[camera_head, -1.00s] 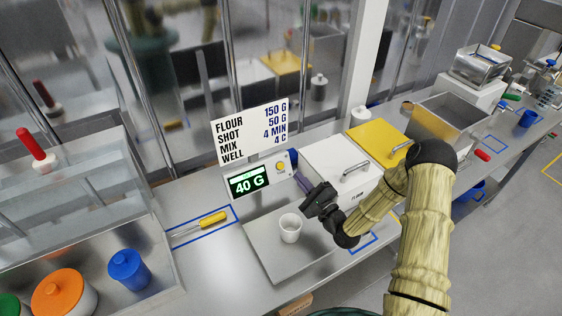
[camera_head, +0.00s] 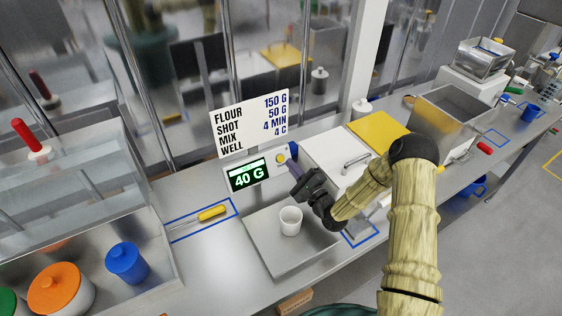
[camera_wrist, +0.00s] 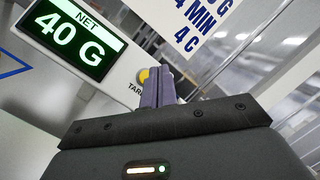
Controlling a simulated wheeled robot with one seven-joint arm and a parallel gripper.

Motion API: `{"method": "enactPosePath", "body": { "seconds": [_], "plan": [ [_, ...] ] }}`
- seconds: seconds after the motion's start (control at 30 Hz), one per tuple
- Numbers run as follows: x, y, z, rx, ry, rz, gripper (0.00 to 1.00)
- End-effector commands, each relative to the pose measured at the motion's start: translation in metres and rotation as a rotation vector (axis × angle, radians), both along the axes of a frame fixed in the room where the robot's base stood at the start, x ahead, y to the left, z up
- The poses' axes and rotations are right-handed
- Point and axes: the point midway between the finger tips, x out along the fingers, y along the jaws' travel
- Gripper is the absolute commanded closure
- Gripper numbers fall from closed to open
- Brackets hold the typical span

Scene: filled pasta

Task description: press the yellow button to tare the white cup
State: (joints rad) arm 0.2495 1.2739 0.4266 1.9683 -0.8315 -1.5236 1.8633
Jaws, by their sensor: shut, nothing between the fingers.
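The white cup (camera_head: 291,220) stands upright on the metal scale plate (camera_head: 274,256). The yellow button (camera_head: 281,158) is on the white scale panel, right of the green display (camera_head: 248,175), which reads 40 G. In the wrist view the yellow button (camera_wrist: 144,76) shows beside the fingertips, partly covered by them, above the partly hidden tare label (camera_wrist: 135,89). My gripper (camera_head: 293,169) is shut and empty, its purple fingers pointing at the panel just below and right of the button. I cannot tell whether the fingertips touch the panel or button.
A recipe sign (camera_head: 250,122) rises above the panel. A white lidded box (camera_head: 337,158) and a yellow lid (camera_head: 378,138) stand to the right. A yellow-handled tool (camera_head: 212,213) lies in a blue outline at left. A blue jar (camera_head: 127,262) is at lower left.

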Motion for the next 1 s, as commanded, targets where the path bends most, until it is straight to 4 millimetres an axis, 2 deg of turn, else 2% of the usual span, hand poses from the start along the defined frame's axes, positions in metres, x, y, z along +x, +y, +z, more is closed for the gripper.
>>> {"method": "enactPosePath", "body": {
  "seconds": [0.1,0.3,1.0],
  "plan": [
    [0.010,0.008,-0.010,0.000,-0.002,0.002,1.00],
    [0.021,0.015,-0.014,0.000,-0.001,0.001,1.00],
    [0.022,0.016,-0.013,0.000,0.000,0.000,1.00]
  ]
}}
